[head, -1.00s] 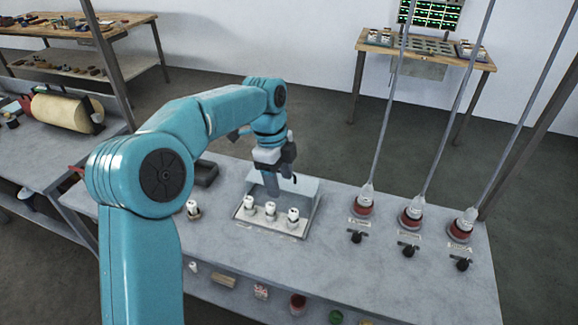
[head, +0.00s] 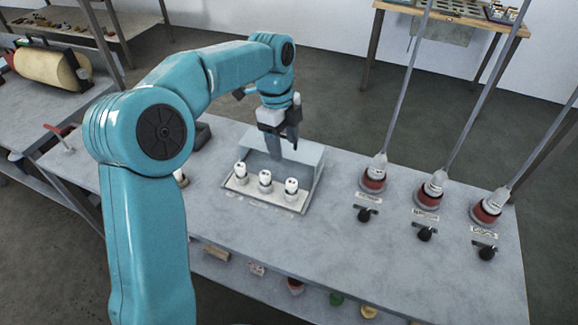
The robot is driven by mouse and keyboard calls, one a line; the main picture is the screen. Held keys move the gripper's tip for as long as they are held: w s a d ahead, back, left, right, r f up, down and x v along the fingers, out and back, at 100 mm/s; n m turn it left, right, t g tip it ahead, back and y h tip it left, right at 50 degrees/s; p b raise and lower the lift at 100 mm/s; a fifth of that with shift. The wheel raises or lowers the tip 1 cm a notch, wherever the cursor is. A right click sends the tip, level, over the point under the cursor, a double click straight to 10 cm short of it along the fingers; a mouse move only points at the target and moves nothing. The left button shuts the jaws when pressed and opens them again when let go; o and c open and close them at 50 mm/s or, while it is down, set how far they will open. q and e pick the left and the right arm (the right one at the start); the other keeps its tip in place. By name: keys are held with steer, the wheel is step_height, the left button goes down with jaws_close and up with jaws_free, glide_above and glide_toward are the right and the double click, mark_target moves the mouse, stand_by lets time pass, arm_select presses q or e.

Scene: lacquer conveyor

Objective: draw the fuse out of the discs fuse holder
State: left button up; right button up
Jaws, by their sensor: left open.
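The fuse box (head: 307,163) is a grey open case on the table, with three white fuse holders in a row on its front panel. They are the left holder (head: 241,172), the middle holder (head: 265,180) and the right holder (head: 291,188). Their labels are too small to read, so I cannot tell which one is for the discs. My left gripper (head: 283,146) is open and empty. It points down above the back of the box, behind the holders and apart from them. My right gripper is not in view.
Three red-based fittings with tall rods (head: 373,180) stand on the right of the table (head: 340,245), with black knobs (head: 367,214) before them. The table's front is clear.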

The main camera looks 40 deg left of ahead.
mark_target(292, 182)
arm_select(q)
steer(key=f, duration=0.4)
steer(key=d+f, duration=0.1)
steer(key=f, duration=0.4)
steer(key=d+f, duration=0.1)
steer(key=f, duration=0.3)
steer(key=shift+w+f, duration=0.15)
steer(key=shift+w, duration=0.15)
steer(key=shift+s+f, duration=0.1)
steer(key=shift+f, duration=0.25)
steer(key=shift+c, duration=0.2)
steer(key=c, duration=0.5)
jaws_close()
steer(key=shift+c, duration=2.2)
jaws_free()
jaws_close()
steer(key=shift+r, duration=0.15)
